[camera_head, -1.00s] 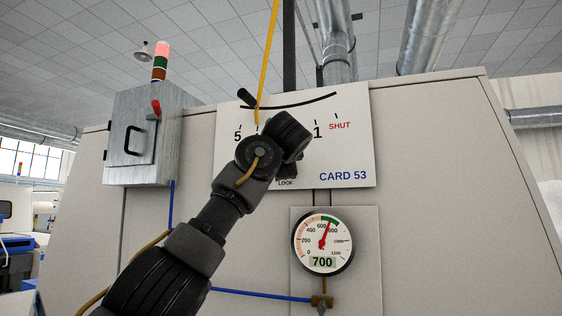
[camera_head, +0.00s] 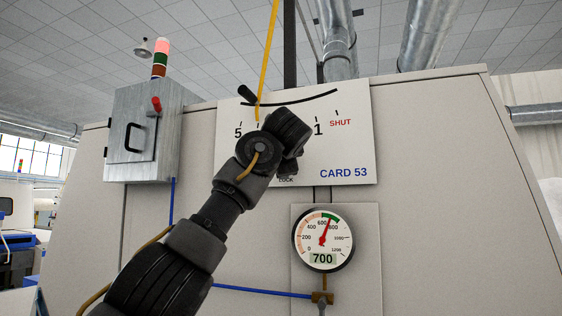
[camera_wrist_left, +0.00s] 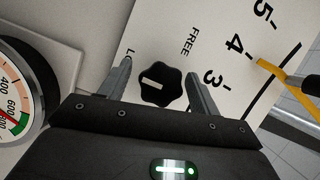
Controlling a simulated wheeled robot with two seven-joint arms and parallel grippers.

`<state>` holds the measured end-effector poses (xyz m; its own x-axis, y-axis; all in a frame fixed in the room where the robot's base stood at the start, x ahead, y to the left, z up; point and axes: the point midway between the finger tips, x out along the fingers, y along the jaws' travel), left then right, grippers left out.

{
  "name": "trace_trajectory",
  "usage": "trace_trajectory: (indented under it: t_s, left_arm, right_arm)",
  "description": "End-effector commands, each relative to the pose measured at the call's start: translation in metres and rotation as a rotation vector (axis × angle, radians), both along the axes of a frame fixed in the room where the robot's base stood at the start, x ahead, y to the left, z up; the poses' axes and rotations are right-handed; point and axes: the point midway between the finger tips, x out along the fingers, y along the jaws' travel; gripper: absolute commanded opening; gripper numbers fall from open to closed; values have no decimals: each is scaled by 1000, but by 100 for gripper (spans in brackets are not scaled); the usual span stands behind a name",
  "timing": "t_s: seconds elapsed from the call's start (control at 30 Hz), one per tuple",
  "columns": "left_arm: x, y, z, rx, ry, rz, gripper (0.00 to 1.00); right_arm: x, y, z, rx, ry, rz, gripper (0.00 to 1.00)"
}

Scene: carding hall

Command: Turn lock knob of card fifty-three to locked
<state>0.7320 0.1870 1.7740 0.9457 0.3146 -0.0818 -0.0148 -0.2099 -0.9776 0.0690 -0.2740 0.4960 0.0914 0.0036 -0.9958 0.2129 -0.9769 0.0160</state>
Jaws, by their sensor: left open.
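The lock knob (camera_wrist_left: 161,86) is a black lobed knob with a white bar on its face, on the white CARD 53 panel (camera_head: 345,150). My left gripper (camera_wrist_left: 160,70) is open, with one finger on each side of the knob in the wrist view. A gap shows between the knob and each finger. My right gripper is not seen.
A black-handled lever (camera_head: 247,95) and a yellow pointer (camera_head: 262,75) stand by the curved scale above. A round gauge (camera_head: 323,240) reading 700 is below the panel. A grey switch box (camera_head: 145,130) with a red handle is at the left.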

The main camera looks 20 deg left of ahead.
Motion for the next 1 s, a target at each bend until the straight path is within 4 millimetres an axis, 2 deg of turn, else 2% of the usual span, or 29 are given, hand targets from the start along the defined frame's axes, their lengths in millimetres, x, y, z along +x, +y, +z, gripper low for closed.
trace_trajectory:
  t_s: [0.13, 0.23, 0.5, 0.7, 1.0]
  left_arm:
    - [-3, -1, 0, 1, -2, -1, 63]
    - [-12, -4, -2, 1, -3, -2, 63]
    - [-62, -22, 1, 0, -5, -3, 63]
    - [-91, -31, 5, 1, -2, -2, 63]
    - [-103, -34, 9, 0, 0, 0, 63]
  right_arm:
    - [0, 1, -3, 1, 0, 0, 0]
    - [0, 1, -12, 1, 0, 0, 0]
    - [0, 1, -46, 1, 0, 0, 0]
    - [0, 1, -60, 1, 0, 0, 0]
    - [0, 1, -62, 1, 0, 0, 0]
